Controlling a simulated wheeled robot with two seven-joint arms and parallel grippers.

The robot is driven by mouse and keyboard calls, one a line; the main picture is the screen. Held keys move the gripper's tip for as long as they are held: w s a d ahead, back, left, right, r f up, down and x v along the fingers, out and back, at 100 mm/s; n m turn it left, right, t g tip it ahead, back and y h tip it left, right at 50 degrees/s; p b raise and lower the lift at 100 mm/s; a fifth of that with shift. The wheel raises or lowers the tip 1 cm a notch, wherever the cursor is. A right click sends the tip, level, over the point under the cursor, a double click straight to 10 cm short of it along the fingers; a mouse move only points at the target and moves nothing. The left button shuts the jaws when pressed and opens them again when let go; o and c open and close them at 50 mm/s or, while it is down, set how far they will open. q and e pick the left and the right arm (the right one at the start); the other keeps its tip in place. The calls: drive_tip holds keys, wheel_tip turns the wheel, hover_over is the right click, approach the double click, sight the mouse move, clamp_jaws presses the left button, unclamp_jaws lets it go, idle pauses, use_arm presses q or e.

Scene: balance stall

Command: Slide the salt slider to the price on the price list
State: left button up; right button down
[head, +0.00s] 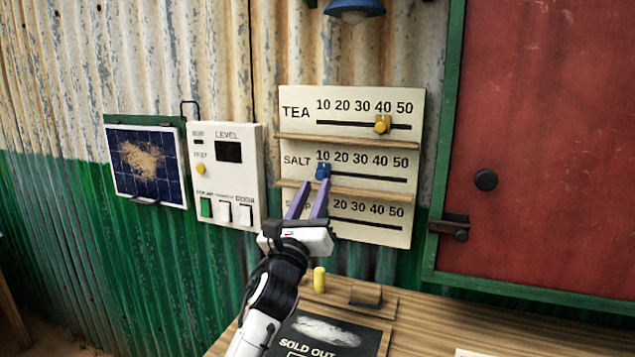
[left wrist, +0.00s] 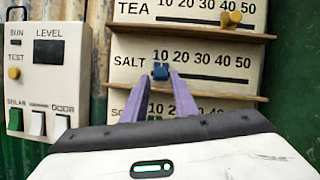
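The salt slider (head: 323,171) is a small blue knob at the left end of the SALT row, near the 10 mark. In the left wrist view the salt slider (left wrist: 160,71) sits just under the 10. My left gripper (head: 314,185) is open, with its two purple fingers pointing up at the board. In the left wrist view the fingertips of my left gripper (left wrist: 159,75) stand either side of the knob with small gaps; I cannot tell how far in front they are. No readable price list shows. My right gripper is not in view.
The cream slider board (head: 345,101) has wooden ledges between rows. The yellow TEA slider (head: 382,124) sits near 40. My fingers partly hide the bottom row. A white switch panel (head: 247,180) hangs left. Below, the wooden counter (head: 440,318) holds a yellow peg (head: 319,280) and a SOLD OUT board (head: 325,333).

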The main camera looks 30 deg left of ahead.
sight(322, 172)
use_arm(q)
drive_tip(key=shift+x, duration=1.35)
clamp_jaws()
